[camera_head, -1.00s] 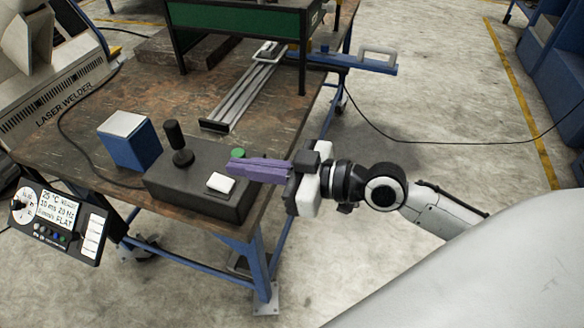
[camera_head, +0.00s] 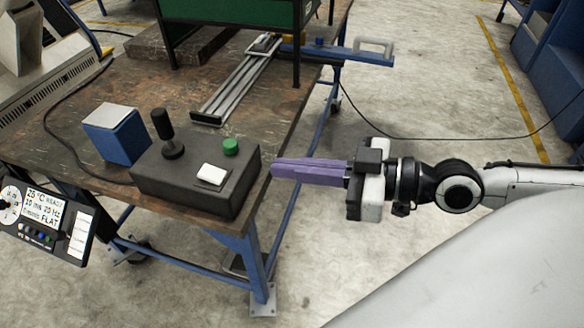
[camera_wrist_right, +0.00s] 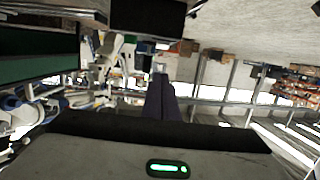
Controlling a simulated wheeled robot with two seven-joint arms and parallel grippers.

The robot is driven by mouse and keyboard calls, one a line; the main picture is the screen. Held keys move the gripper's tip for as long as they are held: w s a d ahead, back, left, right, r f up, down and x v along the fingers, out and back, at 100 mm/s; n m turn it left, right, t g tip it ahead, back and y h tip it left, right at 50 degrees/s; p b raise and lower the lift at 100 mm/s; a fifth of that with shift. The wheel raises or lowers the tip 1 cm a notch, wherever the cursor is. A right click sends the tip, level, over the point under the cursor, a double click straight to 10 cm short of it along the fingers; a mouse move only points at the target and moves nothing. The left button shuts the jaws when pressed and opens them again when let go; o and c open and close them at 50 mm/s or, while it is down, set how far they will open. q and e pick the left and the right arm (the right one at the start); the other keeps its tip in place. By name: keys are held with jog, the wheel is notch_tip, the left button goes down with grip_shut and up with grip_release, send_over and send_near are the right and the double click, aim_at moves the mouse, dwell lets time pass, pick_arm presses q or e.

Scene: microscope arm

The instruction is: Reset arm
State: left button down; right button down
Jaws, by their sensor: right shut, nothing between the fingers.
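A dark control box (camera_head: 196,178) sits near the front right corner of the workbench. It carries a black joystick (camera_head: 167,130), a green button (camera_head: 231,146) and a white button (camera_head: 212,174). My right gripper (camera_head: 274,168), with purple fingers, is shut and empty. Its tips point left, close to the box's right side; whether they touch it I cannot tell. In the right wrist view the shut fingers (camera_wrist_right: 160,98) point away from the camera. My left gripper is not in view. No part clearly identifiable as a microscope arm is seen.
The workbench (camera_head: 150,90) also holds a blue box (camera_head: 117,135), a metal rail (camera_head: 236,85) and a green-panelled frame (camera_head: 240,18). A display panel (camera_head: 43,218) hangs at the left front edge. A cable (camera_head: 440,138) crosses the floor. Open floor lies right of the bench.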

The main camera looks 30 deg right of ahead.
dwell(0.6)
